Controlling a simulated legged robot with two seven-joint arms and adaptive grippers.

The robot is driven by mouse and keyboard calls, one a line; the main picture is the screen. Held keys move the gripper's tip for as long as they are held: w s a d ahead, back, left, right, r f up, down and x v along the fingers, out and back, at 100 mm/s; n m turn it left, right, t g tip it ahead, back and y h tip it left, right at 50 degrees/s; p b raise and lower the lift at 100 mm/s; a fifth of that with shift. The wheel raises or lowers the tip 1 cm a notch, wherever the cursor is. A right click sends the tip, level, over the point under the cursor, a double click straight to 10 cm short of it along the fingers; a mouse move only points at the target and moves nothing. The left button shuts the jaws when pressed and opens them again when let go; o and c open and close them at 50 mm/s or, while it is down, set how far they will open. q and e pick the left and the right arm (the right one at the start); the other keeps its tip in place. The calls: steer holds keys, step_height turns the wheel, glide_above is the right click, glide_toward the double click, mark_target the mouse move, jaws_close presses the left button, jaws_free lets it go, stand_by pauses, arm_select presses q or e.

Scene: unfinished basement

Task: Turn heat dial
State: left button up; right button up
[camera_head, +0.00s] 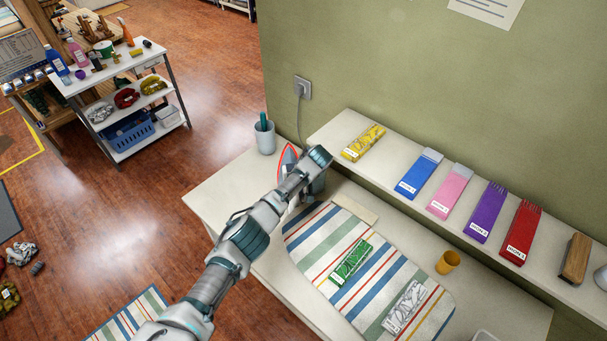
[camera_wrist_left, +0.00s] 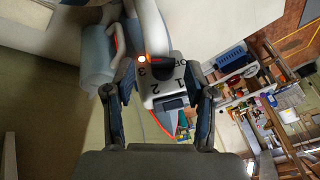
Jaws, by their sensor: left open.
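The iron (camera_head: 287,160), red and white, stands upright near the back of the ironing surface, partly hidden by my left arm. In the left wrist view, its heat dial (camera_wrist_left: 161,73) is a dark round knob on a pale face marked OFF, 1, 2 and 3. A small orange light glows beside it. My left gripper (camera_wrist_left: 162,72) is open, with one finger on each side of the dial and a gap visible to both. In the head view its fingers are mostly hidden behind the wrist. My right gripper is not in view.
The striped ironing mat (camera_head: 325,240) holds a green folded cloth (camera_head: 352,262) and a grey patterned one (camera_head: 405,307). A grey cup (camera_head: 264,139) stands behind the iron near the wall outlet. A shelf (camera_head: 335,130) with several folded cloths runs along the wall.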

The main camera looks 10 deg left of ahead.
arm_select(q)
steer(key=v, duration=0.9)
steer(key=shift+d+r, duration=0.25)
steer(key=shift+r, duration=0.05)
steer(key=shift+s, duration=0.1)
